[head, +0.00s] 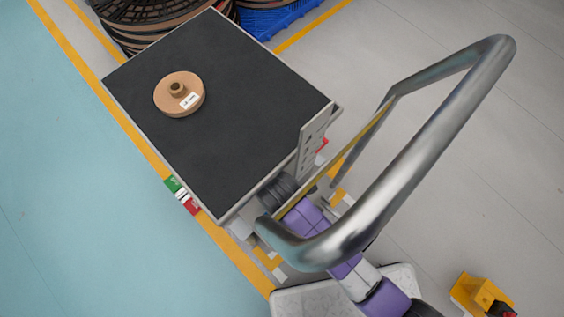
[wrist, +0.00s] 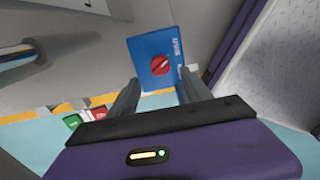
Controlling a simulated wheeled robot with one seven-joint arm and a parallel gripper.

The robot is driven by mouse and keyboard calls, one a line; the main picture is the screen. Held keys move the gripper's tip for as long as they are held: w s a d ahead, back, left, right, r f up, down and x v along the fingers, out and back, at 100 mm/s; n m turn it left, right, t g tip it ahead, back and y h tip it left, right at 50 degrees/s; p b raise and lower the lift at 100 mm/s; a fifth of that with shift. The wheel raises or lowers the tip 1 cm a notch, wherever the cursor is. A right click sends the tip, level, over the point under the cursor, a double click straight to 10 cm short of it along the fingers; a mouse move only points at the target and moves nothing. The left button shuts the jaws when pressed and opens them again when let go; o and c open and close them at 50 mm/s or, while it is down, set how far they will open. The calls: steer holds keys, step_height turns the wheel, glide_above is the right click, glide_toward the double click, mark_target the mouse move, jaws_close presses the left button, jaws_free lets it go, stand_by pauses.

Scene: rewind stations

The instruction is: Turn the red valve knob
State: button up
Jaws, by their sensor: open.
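The red valve knob (wrist: 160,66) is a small round knob on a blue plate (wrist: 170,47) with white lettering. In the wrist view it lies ahead of my gripper (wrist: 159,78), between the lines of the two fingers. The fingers are apart with nothing between them; I cannot tell how far they are from the knob. In the head view I cannot make out the knob or my fingertips; my purple arm reaches toward the front corner of the cart.
A dark-topped cart (head: 220,150) carries a tan spool (head: 180,93) with a label. A thick metal tube frame (head: 440,150) crosses above my arm. Large coils (head: 150,20) and a blue crate (head: 275,15) stand behind. A yellow object (head: 480,293) is at lower right. Floor is clear at left.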

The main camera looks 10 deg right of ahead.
step_height(320, 180, down, 7)
steer(key=b, duration=0.3)
steer(key=shift+f, duration=0.2)
jaws_close()
